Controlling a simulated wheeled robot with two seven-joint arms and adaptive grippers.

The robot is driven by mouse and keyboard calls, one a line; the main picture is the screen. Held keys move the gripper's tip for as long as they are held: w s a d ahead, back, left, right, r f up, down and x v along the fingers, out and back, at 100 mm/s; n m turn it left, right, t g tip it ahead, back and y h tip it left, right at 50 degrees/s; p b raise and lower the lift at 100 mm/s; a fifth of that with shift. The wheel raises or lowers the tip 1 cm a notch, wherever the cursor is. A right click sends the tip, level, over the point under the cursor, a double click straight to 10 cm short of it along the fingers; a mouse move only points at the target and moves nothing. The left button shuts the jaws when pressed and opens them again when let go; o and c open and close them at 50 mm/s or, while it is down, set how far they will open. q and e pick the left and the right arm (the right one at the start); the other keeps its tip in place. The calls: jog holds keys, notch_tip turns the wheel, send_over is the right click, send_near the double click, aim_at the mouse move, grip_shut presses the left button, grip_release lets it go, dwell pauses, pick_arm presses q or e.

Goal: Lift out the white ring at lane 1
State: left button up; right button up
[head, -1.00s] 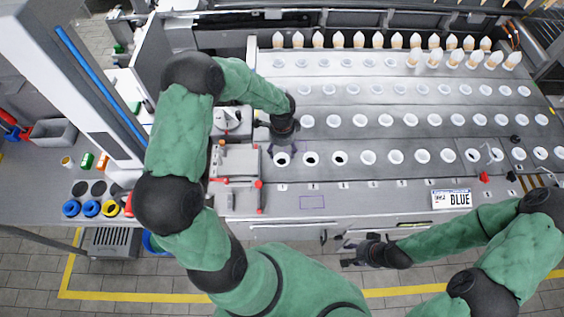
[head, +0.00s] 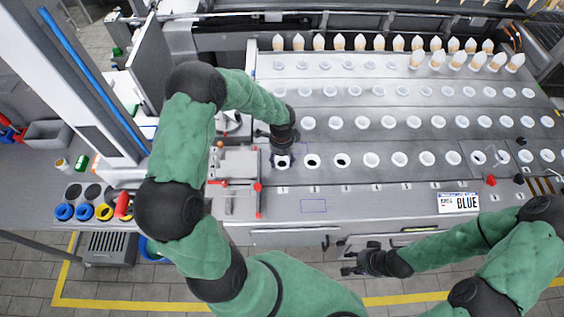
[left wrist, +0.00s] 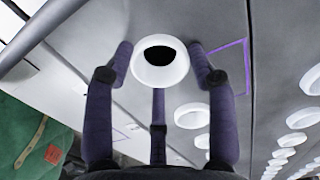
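The white ring at lane 1 (head: 282,162) sits at the left end of the front row of holes, with a dark centre. In the left wrist view the white ring (left wrist: 160,79) lies between the purple fingers, with a gap on either side. My left gripper (head: 282,152) is right above the ring and partly hides it in the head view. Its fingers are spread in the left wrist view (left wrist: 160,75), around the ring's sides without visible contact. My right gripper (head: 349,264) is in front of the panel, fingers apart, empty and away from the rings.
More white rings (head: 312,161) run to the right in several rows. White-and-tan cones (head: 340,42) stand along the back. A fixture with red-tipped levers (head: 238,165) is close on the left of my left gripper.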

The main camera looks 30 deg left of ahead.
jog(key=shift+r, duration=0.1)
jog(key=shift+r+p, duration=1.75)
jog(key=shift+p, duration=0.1)
